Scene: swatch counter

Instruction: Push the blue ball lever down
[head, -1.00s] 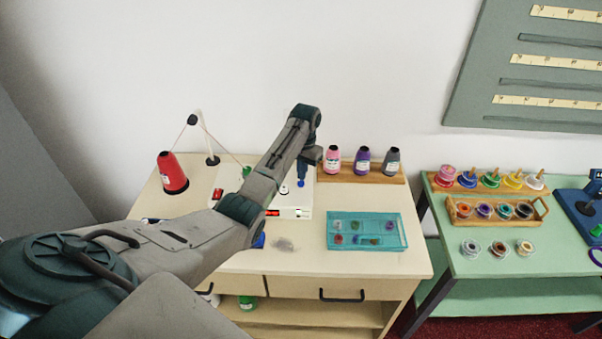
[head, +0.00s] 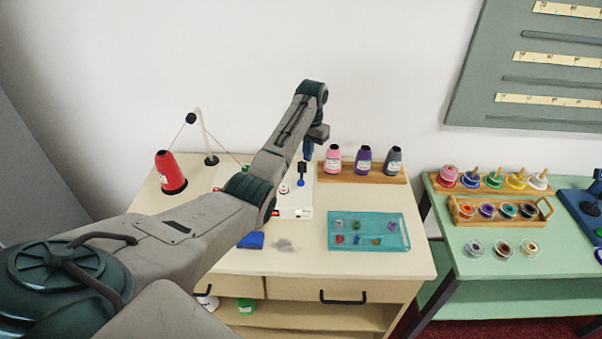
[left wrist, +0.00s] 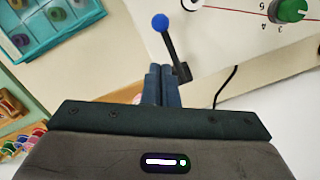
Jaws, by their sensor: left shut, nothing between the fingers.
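The lever has a black arm ending in a blue ball (head: 300,183). It stands at the right part of a white machine (head: 293,211) on the cream table. In the head view the ball is at the near, lower end of the arm. The left wrist view shows the blue ball (left wrist: 160,22) and its black arm in full. My left gripper (head: 308,157) is shut and empty, above and behind the lever. In the left wrist view its fingertips (left wrist: 160,68) lie beside the arm's pivot end, away from the ball. Contact cannot be told. My right gripper is out of view.
A teal tray (head: 402,242) stands right of the machine. A wooden rack (head: 345,177) with several thread cones is behind it. A red cone (head: 170,172) stands at left. A green knob (left wrist: 288,10) is near the lever. A green table (head: 480,264) with spools is at right.

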